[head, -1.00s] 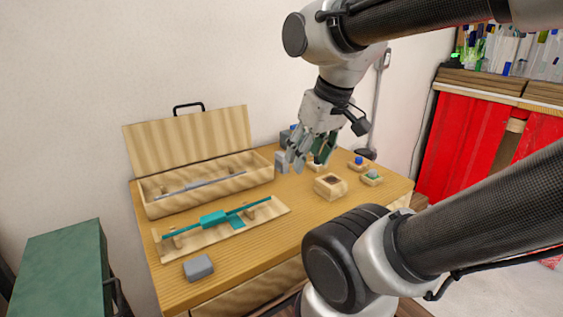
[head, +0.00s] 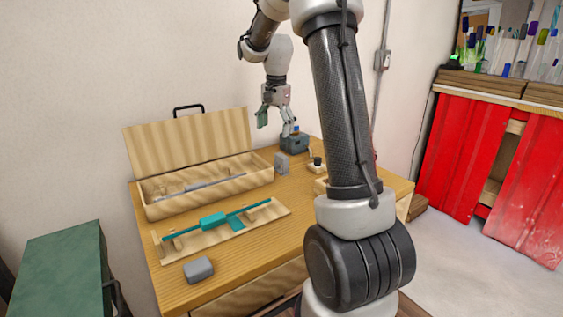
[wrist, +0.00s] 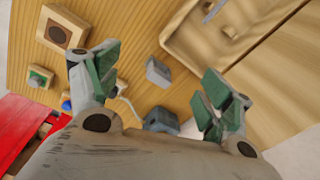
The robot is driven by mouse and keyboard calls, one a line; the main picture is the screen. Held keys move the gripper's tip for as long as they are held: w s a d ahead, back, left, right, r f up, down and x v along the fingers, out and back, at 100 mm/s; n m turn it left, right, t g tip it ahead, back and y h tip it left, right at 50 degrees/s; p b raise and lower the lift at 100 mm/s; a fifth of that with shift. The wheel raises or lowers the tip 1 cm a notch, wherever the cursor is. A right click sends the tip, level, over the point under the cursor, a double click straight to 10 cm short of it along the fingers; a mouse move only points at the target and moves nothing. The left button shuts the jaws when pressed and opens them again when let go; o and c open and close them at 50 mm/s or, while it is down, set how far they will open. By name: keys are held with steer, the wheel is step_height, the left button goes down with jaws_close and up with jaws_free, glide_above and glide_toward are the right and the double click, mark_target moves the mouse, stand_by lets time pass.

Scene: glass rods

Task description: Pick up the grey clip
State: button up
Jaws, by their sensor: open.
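Two small grey blocks could be the grey clip; I cannot tell which it is. One grey block (head: 281,163) stands upright on the table beside the right end of the long wooden box; in the wrist view this block (wrist: 158,72) appears between my fingers. The other grey block (head: 199,269) lies near the table's front left. My gripper (head: 276,121) is open and empty, pointing down above the back of the table. In the wrist view its green-padded fingertips (wrist: 163,82) are spread wide, with nothing between them at their own height.
A blue-grey box (head: 294,143) stands behind the upright block. The open long box (head: 160,210) holds a grey rod. In front, a wooden stand (head: 270,213) carries a teal piece (head: 213,221). Small wooden blocks (wrist: 62,32) sit right; my arm partly hides them in the head view.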

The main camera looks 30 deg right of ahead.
mark_target(279, 156)
steer(key=w+d+f+m, duration=0.1)
steer(key=w+d+f, duration=0.1)
steer(key=f, duration=0.1)
steer(key=w+d+f+m, duration=0.1)
steer(key=w+d+f, duration=0.1)
steer(key=f, duration=0.2)
steer(key=w+d+f+m+g, duration=0.1)
steer(key=w+d+f+m, duration=0.1)
steer(key=f, duration=0.1)
steer(key=shift+w+f, duration=0.3)
steer(key=shift+w, duration=0.1)
steer(key=f, duration=0.8)
steer(key=shift+d+f, duration=0.2)
steer(key=shift+d, duration=0.15)
steer(key=shift+c, duration=0.2)
steer(key=c, duration=1.1)
